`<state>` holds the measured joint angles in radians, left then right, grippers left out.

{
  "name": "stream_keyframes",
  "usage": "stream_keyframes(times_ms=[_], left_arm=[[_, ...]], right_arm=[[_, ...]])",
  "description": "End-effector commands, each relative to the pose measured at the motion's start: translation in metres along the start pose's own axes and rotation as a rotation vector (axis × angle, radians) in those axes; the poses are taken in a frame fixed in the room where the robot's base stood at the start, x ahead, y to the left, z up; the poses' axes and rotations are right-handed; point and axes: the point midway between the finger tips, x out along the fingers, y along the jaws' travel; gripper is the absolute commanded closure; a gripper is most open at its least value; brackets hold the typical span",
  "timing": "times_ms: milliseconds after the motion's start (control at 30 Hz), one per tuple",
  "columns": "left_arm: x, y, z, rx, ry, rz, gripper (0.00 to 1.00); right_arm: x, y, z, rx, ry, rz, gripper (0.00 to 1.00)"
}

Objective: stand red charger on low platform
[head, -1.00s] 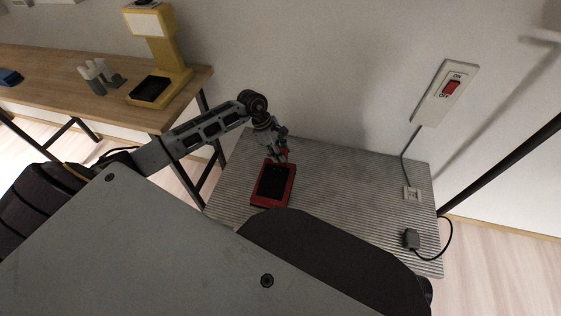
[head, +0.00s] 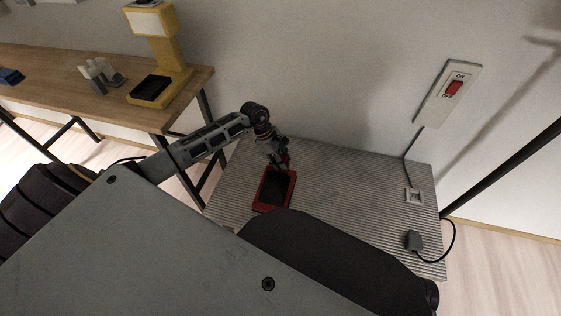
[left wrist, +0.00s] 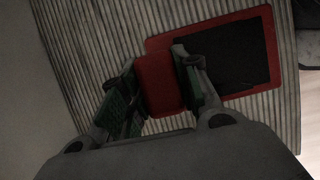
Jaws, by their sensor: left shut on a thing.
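The red charger (head: 263,205) has a red frame around a black pad (head: 274,189). It is on or just above the ridged grey low platform (head: 340,180), with its black pad facing up. Whether its base fully touches the platform I cannot tell. My left gripper (head: 280,160) is at its far end, by the wall. In the left wrist view, the red part of the charger (left wrist: 158,85) is between the two fingers, which are shut on it. The fingers hide some of it. My right gripper is not in view.
A wall switch (head: 450,92) with a cable is at the right. A grey plug (head: 413,240) lies at the platform's right edge. The platform's middle is clear.

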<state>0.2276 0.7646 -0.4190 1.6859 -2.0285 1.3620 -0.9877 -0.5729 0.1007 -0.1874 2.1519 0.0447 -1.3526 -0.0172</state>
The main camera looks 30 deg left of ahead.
Motion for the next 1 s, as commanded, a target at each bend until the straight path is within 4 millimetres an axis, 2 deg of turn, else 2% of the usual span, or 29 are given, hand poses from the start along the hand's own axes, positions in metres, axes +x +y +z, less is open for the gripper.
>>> stream_keyframes(times_ms=[333, 367, 500, 1000], left_arm=[[0.0032, 0.0012, -0.0014, 0.0, -0.001, 0.004, 1.0], [0.0047, 0.0002, -0.0026, 0.0, 0.001, 0.001, 0.64], [0.0046, 0.0001, -0.0024, 0.0, 0.001, 0.001, 0.47], [-0.0008, 0.0004, -0.002, 0.0, 0.0, 0.001, 0.47]], right_arm=[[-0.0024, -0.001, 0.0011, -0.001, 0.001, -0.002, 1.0], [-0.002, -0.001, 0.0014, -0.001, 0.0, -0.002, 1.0], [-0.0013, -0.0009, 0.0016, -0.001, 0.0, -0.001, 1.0], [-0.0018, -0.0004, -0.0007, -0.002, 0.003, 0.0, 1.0]])
